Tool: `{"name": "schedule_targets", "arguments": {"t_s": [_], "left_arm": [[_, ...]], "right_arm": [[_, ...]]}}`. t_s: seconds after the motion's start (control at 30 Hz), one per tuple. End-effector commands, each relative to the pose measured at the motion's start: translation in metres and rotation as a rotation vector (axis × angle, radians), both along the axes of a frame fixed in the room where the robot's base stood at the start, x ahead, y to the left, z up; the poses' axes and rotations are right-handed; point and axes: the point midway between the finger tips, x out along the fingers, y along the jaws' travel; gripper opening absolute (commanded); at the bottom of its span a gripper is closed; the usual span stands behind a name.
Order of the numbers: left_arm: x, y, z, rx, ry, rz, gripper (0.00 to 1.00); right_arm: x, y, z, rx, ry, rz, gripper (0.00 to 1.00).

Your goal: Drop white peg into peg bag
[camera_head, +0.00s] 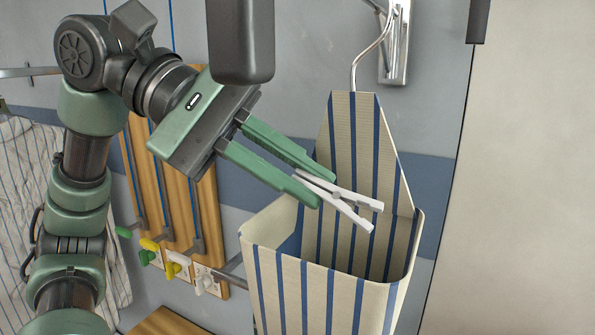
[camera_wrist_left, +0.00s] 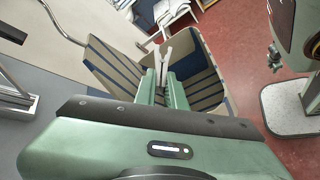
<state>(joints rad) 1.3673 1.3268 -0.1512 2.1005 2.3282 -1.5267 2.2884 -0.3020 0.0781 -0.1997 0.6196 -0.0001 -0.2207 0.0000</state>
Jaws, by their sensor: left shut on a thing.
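The white peg (camera_head: 345,200) is held between the green fingertips of my left gripper (camera_head: 322,190), its two legs pointing right and down. The peg bag (camera_head: 330,290) is cream with blue stripes and hangs by a hook with its mouth open upward. In the head view the peg appears over the bag's mouth, in front of its tall back panel. The left wrist view shows the peg (camera_wrist_left: 161,62) at the fingertips (camera_wrist_left: 163,85), with the striped bag (camera_wrist_left: 205,85) around and beyond it. The bottom of the bag's inside is hidden. My right gripper is not in view.
A metal hook and wall bracket (camera_head: 393,45) hold up the bag. A striped cloth (camera_head: 50,200) hangs at the left. Red floor (camera_wrist_left: 240,40) shows in the wrist view.

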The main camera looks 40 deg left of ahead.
Motion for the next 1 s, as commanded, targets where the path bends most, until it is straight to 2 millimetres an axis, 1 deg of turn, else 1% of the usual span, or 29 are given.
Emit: {"name": "schedule_targets", "arguments": {"t_s": [0.2, 0.23, 0.27, 0.3, 0.33, 0.53, 0.57, 0.6, 0.63, 1.0], "left_arm": [[0.0000, 0.0001, 0.0002, 0.000, 0.000, 0.000, 0.00], [0.0000, 0.0001, 0.0002, 0.000, 0.000, 0.000, 0.14], [0.0000, 0.0001, 0.0002, 0.000, 0.000, 0.000, 0.22], [0.0000, 0.0001, 0.0002, 0.000, 0.000, 0.000, 0.33], [-0.0001, 0.0002, 0.0002, 0.000, 0.000, 0.000, 0.36], [-0.0001, 0.0002, 0.0003, 0.000, 0.000, 0.000, 0.36], [-0.0001, 0.0002, 0.0002, 0.000, 0.000, 0.000, 0.39], [-0.0001, 0.0002, 0.0002, 0.000, 0.000, 0.000, 0.50], [-0.0001, 0.0002, 0.0002, 0.000, 0.000, 0.000, 0.58], [-0.0001, 0.0002, 0.0001, 0.000, 0.000, 0.000, 0.58]], "right_arm": [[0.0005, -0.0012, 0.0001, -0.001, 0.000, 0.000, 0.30], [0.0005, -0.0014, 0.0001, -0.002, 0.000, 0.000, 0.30], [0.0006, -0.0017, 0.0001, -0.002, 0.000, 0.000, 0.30], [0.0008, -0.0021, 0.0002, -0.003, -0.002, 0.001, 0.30], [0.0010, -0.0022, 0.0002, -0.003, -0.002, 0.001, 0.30], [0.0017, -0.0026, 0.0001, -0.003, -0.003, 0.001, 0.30], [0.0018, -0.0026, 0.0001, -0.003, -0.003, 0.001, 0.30], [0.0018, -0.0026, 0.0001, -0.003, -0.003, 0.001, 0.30], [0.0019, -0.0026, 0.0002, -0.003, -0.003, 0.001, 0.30], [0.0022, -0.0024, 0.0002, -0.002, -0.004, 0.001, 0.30]]}}
